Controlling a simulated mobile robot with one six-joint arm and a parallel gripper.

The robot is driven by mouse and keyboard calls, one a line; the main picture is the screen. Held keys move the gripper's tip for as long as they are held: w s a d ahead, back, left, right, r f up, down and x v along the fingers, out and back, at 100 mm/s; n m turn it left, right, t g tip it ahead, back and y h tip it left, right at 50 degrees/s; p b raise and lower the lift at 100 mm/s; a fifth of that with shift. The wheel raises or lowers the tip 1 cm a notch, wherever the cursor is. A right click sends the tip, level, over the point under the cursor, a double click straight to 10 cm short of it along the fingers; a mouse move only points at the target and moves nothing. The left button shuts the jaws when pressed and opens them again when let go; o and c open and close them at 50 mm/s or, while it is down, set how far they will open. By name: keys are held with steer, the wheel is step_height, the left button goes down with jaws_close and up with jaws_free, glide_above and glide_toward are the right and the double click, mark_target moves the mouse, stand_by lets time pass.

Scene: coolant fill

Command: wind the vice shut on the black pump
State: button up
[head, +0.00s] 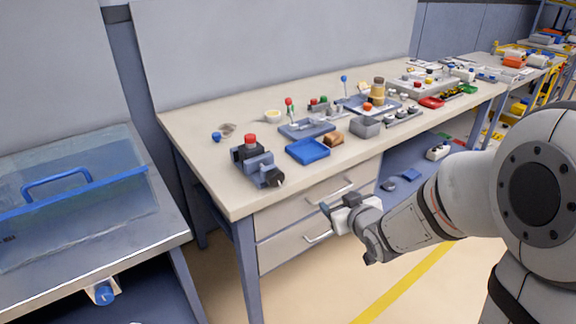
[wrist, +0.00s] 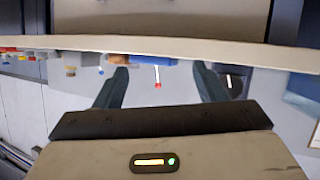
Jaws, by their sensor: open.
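The blue-grey vice (head: 259,166) sits near the front left corner of the workbench. The black pump (head: 240,153) with a red cap (head: 249,140) is at its far end. I cannot tell whether the vice jaws touch the pump. A dark round part with a pale tip (head: 275,179), which looks like the vice's handle end, faces the bench front. My gripper (head: 330,207) is in front of the drawers, right of the vice and apart from it. In the wrist view my gripper (wrist: 160,82) shows two spread fingers with nothing between them.
A blue tray (head: 308,151) and a brown block (head: 333,139) lie right of the vice. A grey box (head: 365,127) and several fittings stand farther back. The workbench (head: 200,165) is bare left of the vice.

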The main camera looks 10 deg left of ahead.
mark_target(278, 179)
steer(key=w+a+n+y, duration=0.1)
steer(key=a+y, duration=0.1)
steer(key=a, duration=0.3)
steer(key=a+r+n+y+p, duration=0.1)
steer(key=a+y, duration=0.2)
steer(key=a, duration=0.3)
steer(key=w+a+r+n+y, duration=0.1)
steer(key=a+y, duration=0.1)
steer(key=a, duration=0.3)
steer(key=shift+w+a+r+n+p, duration=0.1)
steer(key=shift+w+a+n+p, duration=0.1)
steer(key=shift+w+n+p, duration=0.15)
steer(key=shift+c, duration=0.6)
steer(key=c, duration=0.9)
steer(key=shift+b, duration=0.4)
steer(key=shift+m, duration=0.75)
